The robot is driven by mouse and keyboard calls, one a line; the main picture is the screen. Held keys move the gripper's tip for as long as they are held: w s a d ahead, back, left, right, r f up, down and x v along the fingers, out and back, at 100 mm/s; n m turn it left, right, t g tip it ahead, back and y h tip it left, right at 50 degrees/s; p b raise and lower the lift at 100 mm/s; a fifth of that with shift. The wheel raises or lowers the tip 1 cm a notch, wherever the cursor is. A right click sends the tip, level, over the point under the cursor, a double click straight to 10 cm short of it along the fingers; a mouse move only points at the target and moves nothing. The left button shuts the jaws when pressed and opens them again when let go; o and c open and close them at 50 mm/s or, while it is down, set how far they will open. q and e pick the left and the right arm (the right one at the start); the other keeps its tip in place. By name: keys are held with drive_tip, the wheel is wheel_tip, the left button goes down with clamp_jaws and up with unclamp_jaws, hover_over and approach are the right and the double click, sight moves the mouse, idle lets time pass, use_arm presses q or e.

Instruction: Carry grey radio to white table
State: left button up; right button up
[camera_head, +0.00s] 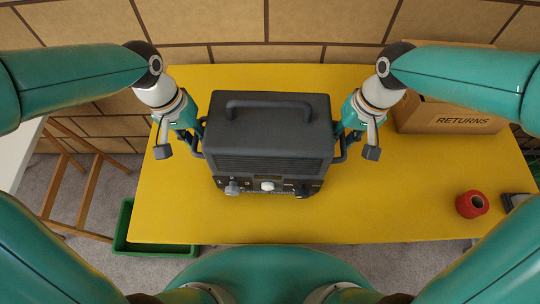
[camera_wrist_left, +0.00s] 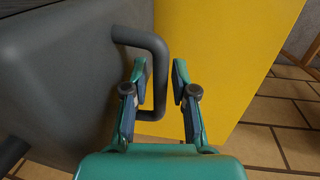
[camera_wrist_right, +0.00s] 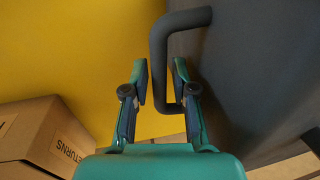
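The grey radio (camera_head: 270,135) stands upright on the yellow table (camera_head: 400,190), with a top handle and front knobs. My left gripper (camera_head: 197,140) is at its left side handle. In the left wrist view that side handle (camera_wrist_left: 160,75) runs between the open fingers (camera_wrist_left: 159,85), with no clear grip on it. My right gripper (camera_head: 344,142) is at the right side handle. In the right wrist view that handle (camera_wrist_right: 158,70) lies between the open fingers (camera_wrist_right: 160,85). The white table (camera_head: 22,150) shows only partly at the left edge of the head view.
A cardboard RETURNS box (camera_head: 440,117) stands at the table's back right. A red roll (camera_head: 472,204) and a dark item (camera_head: 516,201) lie at the right. A green crate (camera_head: 150,240) and a wooden frame (camera_head: 88,185) are on the floor at left. The wall is behind.

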use_arm(q)
clamp_jaws()
use_arm(e)
clamp_jaws()
use_arm(q)
drive_tip(key=shift+w+r, duration=0.1)
drive_tip(key=shift+r, duration=0.1)
use_arm(e)
drive_tip(key=shift+w+r, duration=0.1)
drive_tip(key=shift+r, duration=0.1)
